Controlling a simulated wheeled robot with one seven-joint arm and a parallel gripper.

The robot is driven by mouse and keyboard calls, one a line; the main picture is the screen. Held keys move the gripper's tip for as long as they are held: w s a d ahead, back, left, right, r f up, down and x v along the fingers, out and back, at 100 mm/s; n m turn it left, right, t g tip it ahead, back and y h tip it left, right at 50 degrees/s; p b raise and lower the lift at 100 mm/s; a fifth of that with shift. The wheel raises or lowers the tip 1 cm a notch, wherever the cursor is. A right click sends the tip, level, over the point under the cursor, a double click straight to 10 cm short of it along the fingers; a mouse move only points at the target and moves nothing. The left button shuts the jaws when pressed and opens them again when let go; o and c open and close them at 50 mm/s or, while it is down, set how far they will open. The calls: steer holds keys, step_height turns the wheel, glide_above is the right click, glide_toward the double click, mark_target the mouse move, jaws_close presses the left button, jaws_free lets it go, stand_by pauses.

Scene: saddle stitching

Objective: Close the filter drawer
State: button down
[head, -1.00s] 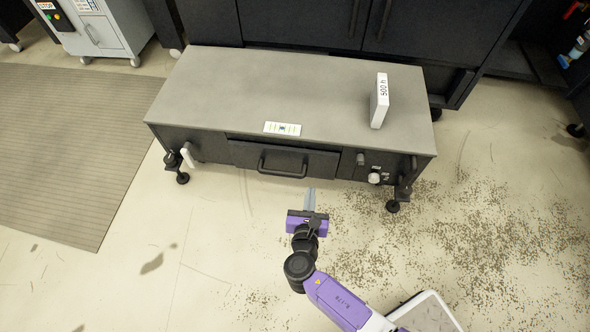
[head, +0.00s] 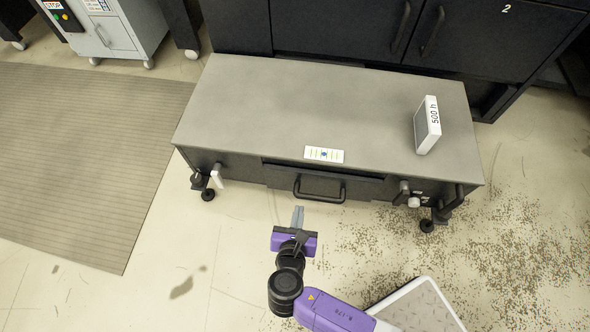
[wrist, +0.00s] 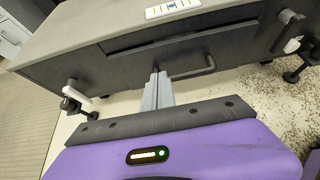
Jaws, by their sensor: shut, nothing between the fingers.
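The filter drawer (head: 283,178) is a dark front panel in the middle of the low cabinet, with a black bar handle (head: 320,199). A dark strip shows above its front, and the front appears to stand slightly out from the cabinet. In the wrist view the handle (wrist: 195,72) lies just right of the fingers. My gripper (head: 298,208) is shut and empty, its grey fingers pointing at the drawer, a little left of the handle's middle. The fingertips (wrist: 158,76) overlap the drawer's lower front in the wrist view; I cannot tell whether they touch.
The low grey-topped cabinet (head: 270,105) stands on black feet. A white "500 h" box (head: 427,126) and a label card (head: 324,154) are on its top. Latches (head: 216,173) and knobs (head: 414,202) flank the drawer. Debris (head: 500,235) covers the floor at right; the left floor is mostly clear.

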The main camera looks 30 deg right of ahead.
steer(key=b, duration=0.6)
glide_toward(306, 173)
steer(key=w+f, duration=0.1)
steer(key=w+d+f, duration=0.1)
steer(key=f, duration=0.1)
steer(key=w+d+f, duration=0.1)
steer(key=shift+d+f, duration=0.1)
steer(key=shift+f, duration=0.15)
steer(key=shift+w+d+r, duration=0.15)
steer(key=shift+w+d, duration=0.25)
steer(key=shift+w, duration=0.25)
steer(key=shift+w+d+r, duration=0.1)
steer(key=shift+w+d, duration=0.1)
steer(key=shift+w+d+p, duration=0.45)
steer(key=shift+w+d, duration=0.2)
steer(key=shift+w, duration=0.3)
